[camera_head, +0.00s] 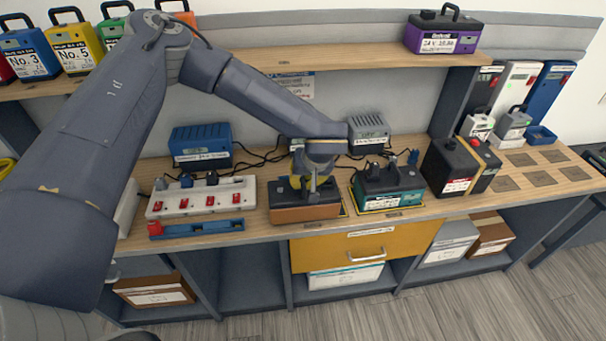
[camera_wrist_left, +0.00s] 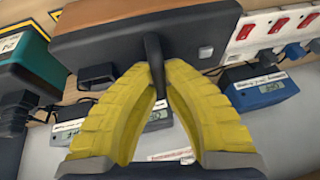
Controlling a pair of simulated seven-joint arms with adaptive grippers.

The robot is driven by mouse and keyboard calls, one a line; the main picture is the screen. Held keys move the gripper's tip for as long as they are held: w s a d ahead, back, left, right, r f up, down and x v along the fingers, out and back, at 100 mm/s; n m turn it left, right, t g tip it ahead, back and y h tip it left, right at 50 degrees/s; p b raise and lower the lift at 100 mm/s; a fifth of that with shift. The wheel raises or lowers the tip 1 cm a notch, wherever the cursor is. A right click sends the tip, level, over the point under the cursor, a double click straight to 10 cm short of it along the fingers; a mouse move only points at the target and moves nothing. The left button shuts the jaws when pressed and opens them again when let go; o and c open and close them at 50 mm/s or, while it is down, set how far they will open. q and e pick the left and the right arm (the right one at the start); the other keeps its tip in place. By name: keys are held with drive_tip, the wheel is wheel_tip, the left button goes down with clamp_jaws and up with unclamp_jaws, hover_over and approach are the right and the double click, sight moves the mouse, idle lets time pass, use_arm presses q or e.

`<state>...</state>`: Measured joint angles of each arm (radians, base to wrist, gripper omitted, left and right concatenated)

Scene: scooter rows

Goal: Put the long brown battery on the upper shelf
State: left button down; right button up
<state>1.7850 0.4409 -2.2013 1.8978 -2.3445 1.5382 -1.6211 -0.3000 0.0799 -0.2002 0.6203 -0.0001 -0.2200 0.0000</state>
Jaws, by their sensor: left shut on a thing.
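The long brown battery (camera_head: 305,213) has a dark top and a brown lower body. It is at the bench's front edge, between the white power strip and a teal battery; I cannot tell whether it is lifted. My left gripper (camera_head: 313,184) reaches down onto it from above. In the left wrist view, the yellow fingers (camera_wrist_left: 158,70) are shut on the black handle of the brown battery (camera_wrist_left: 130,42). The upper shelf (camera_head: 305,58) runs along the wall, with a wide bare stretch in its middle. My right gripper is not in view.
A purple battery (camera_head: 443,32) stands at the shelf's right end; blue (camera_head: 28,55) and yellow (camera_head: 74,46) ones stand at its left. A teal battery (camera_head: 388,187) and a power strip (camera_head: 202,197) flank the brown one. Chargers and cables lie behind.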

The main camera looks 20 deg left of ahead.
use_arm(q)
drive_tip(key=shift+f, duration=0.65)
drive_tip(key=c, duration=1.6)
unclamp_jaws()
drive_tip(key=shift+o, duration=0.2)
drive_tip(key=v, duration=1.1)
drive_tip(key=shift+o, duration=1.1)
drive_tip(key=shift+s+d+r, duration=0.2)
drive_tip(key=shift+r, duration=0.2)
